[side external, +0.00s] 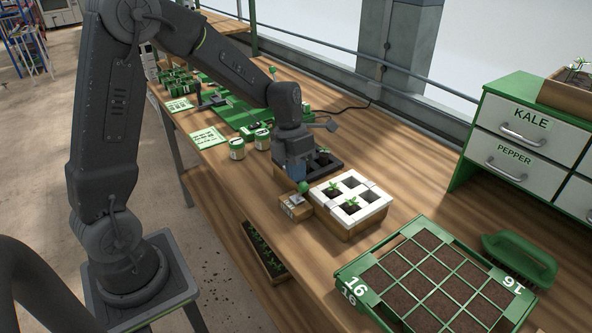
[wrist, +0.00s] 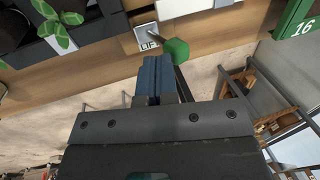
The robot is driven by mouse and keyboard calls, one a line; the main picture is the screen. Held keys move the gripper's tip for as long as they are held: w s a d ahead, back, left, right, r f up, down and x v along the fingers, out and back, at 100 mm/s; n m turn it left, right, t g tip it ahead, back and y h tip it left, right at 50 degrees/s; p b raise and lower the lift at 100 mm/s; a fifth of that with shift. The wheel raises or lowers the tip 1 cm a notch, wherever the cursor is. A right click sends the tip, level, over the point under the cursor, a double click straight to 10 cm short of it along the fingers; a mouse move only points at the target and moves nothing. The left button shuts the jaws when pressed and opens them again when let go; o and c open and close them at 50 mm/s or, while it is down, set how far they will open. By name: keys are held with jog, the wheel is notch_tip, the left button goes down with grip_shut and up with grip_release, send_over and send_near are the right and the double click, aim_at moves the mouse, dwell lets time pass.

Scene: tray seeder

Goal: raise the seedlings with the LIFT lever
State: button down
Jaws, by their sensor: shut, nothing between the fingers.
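The LIFT lever has a green knob (wrist: 177,50) on a dark rod. In the wrist view it rises beside a pale plate (wrist: 146,37) marked with partly hidden lettering. In the side view its small wooden box (side external: 296,207) stands at the front left of a white-topped seedling block (side external: 376,207). Small green seedlings (side external: 354,201) sit in some of its square cells. My gripper (wrist: 154,62) has blue fingers, shut and empty. They are just left of the knob in the wrist view; I cannot tell whether they touch it. In the side view my gripper (side external: 298,180) points down above the lever box.
A black cell tray (side external: 322,163) lies behind the white block. A green gridded soil tray (side external: 404,233) marked 16 and a green brush (side external: 519,257) are to the right. Green-white pots (side external: 237,149) stand at left. Drawers (side external: 527,124) stand at the back right.

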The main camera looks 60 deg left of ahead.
jog(key=shift+s+d+f, duration=0.1)
jog(key=shift+d+f, duration=0.1)
jog(key=shift+d, duration=0.55)
jog(key=shift+a, duration=0.1)
jog(key=a+f+v, duration=0.1)
jog(key=a+v, duration=0.1)
jog(key=v, duration=1.1)
jog(key=s+d+r+m+t+y, duration=0.1)
jog(key=s+m, duration=0.5)
jog(key=m, duration=0.6)
jog(key=s+d+m+t, duration=0.2)
jog(key=s+d+m, duration=0.3)
jog(key=m, duration=0.7)
jog(key=s+d+r+m+t+y, duration=0.1)
jog(key=s+d+m+t, duration=0.1)
jog(key=s+d+m, duration=0.2)
jog(key=s+m, duration=0.3)
jog(key=m, duration=0.5)
jog(key=shift+r+t+y, duration=0.3)
jog(key=shift+r, duration=0.05)
